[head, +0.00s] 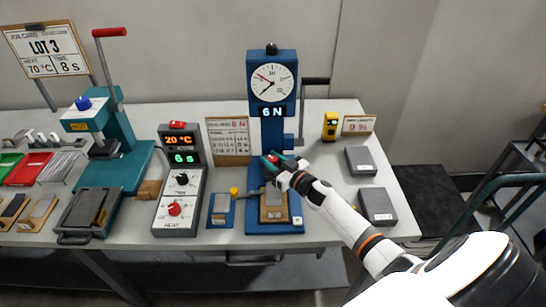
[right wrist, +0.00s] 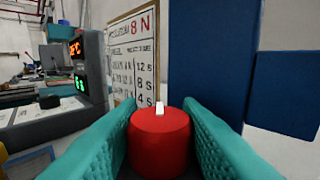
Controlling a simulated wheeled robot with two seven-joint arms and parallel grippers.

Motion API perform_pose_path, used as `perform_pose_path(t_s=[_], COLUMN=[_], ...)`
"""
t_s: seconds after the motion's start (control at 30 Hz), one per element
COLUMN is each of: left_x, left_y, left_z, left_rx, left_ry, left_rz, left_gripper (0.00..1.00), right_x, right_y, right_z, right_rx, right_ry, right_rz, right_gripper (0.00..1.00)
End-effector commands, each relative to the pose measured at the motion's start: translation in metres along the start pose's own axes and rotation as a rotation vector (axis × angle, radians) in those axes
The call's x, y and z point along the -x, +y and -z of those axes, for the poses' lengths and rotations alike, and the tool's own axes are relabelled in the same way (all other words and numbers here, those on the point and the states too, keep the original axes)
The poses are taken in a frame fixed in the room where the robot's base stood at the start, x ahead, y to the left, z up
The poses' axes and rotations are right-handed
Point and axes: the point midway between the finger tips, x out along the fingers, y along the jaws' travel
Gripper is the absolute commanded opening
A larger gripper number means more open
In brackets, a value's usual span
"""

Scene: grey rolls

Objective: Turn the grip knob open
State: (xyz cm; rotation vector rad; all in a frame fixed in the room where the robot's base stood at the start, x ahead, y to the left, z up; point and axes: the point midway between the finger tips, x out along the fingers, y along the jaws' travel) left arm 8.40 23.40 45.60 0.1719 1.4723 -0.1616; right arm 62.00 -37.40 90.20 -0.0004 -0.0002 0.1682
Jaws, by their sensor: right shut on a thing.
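The red grip knob (right wrist: 160,145) fills the lower middle of the right wrist view, with a short white mark at its top edge. It shows small in the head view (head: 271,157), in front of the blue tester column (head: 272,132). My right gripper (head: 276,161) is shut on the knob, with its teal ribbed fingers on both sides of it in the right wrist view (right wrist: 160,140). The tester has a round dial and a display reading 6 N. The arm and fingers hide part of the knob's mounting. My left gripper is not in view.
A control box (head: 180,213) showing 20 °C and 6 s stands left of the tester. A card reading 8 N (head: 228,148) stands behind. A teal press (head: 113,165) is further left. Grey blocks (head: 377,206) and a yellow device (head: 330,126) are on the right.

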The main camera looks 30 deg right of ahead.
Motion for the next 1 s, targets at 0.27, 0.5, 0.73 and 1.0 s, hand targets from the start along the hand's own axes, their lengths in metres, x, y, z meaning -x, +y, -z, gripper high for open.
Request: perform_pose_path(t_s=[0.27, 0.5, 0.73, 1.0], left_x=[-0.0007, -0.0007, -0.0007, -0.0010], left_y=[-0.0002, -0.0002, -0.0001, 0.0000], left_z=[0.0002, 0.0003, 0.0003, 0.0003], left_rx=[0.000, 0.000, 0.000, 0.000], left_ry=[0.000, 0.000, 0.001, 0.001], left_rz=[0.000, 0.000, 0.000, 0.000], left_gripper=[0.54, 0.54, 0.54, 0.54], right_x=[0.0004, 0.0003, 0.0004, 0.0073], right_y=[-0.0008, -0.0007, -0.0008, -0.0016], right_z=[-0.0003, -0.0004, -0.0002, 0.0008], right_rx=[-0.002, -0.002, -0.002, -0.001], right_ry=[-0.001, -0.002, -0.001, 0.000], right_rz=[-0.085, -0.084, -0.083, -0.082], right_gripper=[0.10, 0.35, 0.54, 0.54])
